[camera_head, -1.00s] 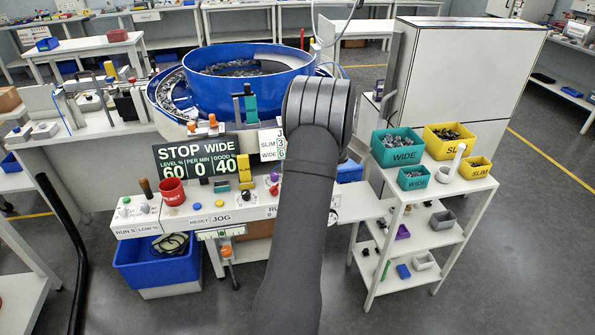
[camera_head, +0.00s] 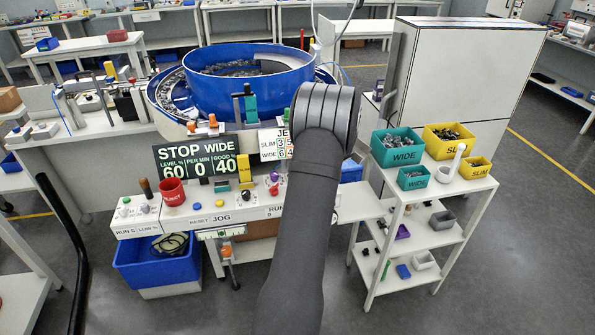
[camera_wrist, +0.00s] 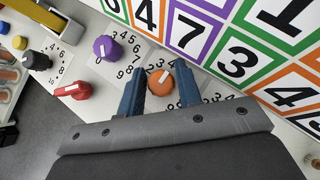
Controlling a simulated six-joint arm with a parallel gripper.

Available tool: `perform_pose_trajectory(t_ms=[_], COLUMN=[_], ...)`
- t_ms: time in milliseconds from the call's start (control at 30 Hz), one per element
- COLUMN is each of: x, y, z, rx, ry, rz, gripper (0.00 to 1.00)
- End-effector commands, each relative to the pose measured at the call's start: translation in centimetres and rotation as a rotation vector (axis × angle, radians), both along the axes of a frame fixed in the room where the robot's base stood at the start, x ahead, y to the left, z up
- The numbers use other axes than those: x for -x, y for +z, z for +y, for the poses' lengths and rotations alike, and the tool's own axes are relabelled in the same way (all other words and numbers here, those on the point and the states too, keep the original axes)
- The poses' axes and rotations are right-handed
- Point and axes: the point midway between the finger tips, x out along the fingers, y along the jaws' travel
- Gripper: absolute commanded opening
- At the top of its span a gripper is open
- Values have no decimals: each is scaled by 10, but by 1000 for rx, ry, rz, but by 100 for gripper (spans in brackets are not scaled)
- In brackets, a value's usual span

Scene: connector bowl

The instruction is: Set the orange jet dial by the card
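In the wrist view the orange dial (camera_wrist: 160,88) shows between the fingertips of my gripper (camera_wrist: 160,80), with a white pointer mark on its top. The fingers stand apart on both sides of it; I cannot see any clear contact. Small numbers ring the dial, partly hidden by the fingers. The card (camera_wrist: 215,70) above it has large numbers in green, orange and purple frames. In the head view my arm hides the orange dial and my gripper. A small white sign (camera_head: 268,146) there with SLIM and WIDE rows is partly covered by my arm.
A purple dial (camera_wrist: 105,47) is close left of my gripper, with a red knob (camera_wrist: 72,90) and a black knob (camera_wrist: 37,60) farther left. The blue bowl (camera_head: 245,85) stands behind. A shelf rack (camera_head: 425,190) with teal and yellow bins is on the right.

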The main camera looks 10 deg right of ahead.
Motion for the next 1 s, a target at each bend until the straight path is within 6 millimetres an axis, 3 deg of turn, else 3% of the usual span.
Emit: perform_pose_trajectory(t_ms=[67,467,1000], x=[0,4,65], y=[0,7,92], z=[0,-5,-65], rx=[0,1,2], ry=[0,-2,-4], rz=[0,-2,-3], gripper=[46,46,46])
